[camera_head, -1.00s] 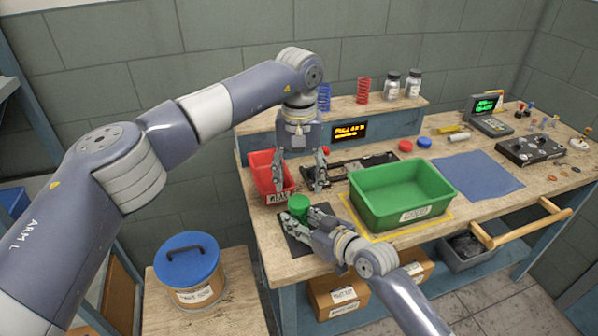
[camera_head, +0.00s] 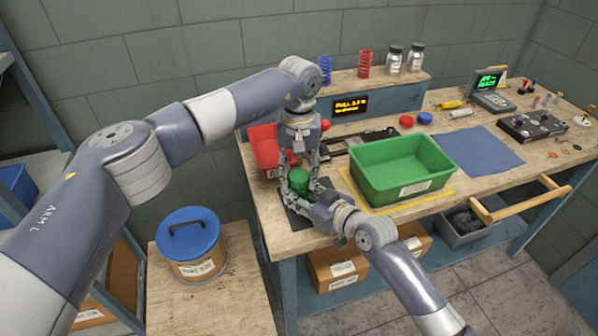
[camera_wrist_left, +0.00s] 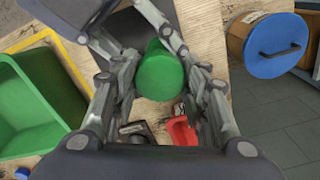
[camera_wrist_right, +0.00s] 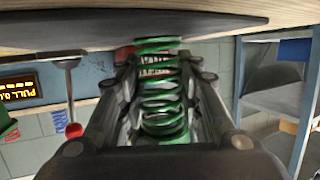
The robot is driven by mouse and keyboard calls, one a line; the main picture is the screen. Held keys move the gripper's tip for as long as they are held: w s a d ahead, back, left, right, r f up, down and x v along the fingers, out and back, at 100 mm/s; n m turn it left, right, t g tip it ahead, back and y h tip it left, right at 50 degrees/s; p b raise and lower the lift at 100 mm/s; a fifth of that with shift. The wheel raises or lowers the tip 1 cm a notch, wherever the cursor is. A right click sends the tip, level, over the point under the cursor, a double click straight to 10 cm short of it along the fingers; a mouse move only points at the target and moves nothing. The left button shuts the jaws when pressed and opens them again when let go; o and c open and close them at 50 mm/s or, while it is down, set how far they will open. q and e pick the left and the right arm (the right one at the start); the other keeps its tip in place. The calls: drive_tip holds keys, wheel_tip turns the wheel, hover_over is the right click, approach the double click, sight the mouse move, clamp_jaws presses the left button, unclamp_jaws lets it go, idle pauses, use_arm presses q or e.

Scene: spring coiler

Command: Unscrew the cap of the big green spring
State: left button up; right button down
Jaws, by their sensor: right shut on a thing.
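The big green spring (camera_wrist_right: 162,105) stands on a dark mat (camera_wrist_right: 60,30); the right wrist view shows its coils between the fingers. Its round green cap (camera_head: 301,174) is on top and shows from above in the left wrist view (camera_wrist_left: 160,76). My right gripper (camera_head: 304,193) is shut on the spring, reaching in low from the front. My left gripper (camera_wrist_left: 158,82) points down from above, with one finger on each side of the cap. It looks open, with narrow gaps; contact with the cap is hard to tell.
A red bin (camera_head: 264,150) stands just behind the left gripper. A large green bin (camera_head: 405,190) is close on the right. A shelf behind holds a blue spring (camera_head: 325,70), a red spring (camera_head: 364,64) and jars. A blue cloth (camera_head: 478,150) lies farther right.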

use_arm(q)
drive_tip(key=n, duration=0.7)
drive_tip(key=shift+c, duration=0.2)
drive_tip(key=n, duration=1.1)
drive_tip(key=shift+n, duration=0.4)
drive_tip(key=n, duration=1.2)
drive_tip(key=shift+r, duration=0.1)
drive_tip(key=n, duration=0.6)
drive_tip(key=shift+n, duration=0.3)
drive_tip(key=n, duration=0.6)
drive_tip(key=shift+n, duration=0.4)
drive_tip(key=n, duration=0.6)
drive_tip(key=shift+n, duration=0.4)
drive_tip(key=n, duration=0.8)
drive_tip(key=shift+r, duration=0.1)
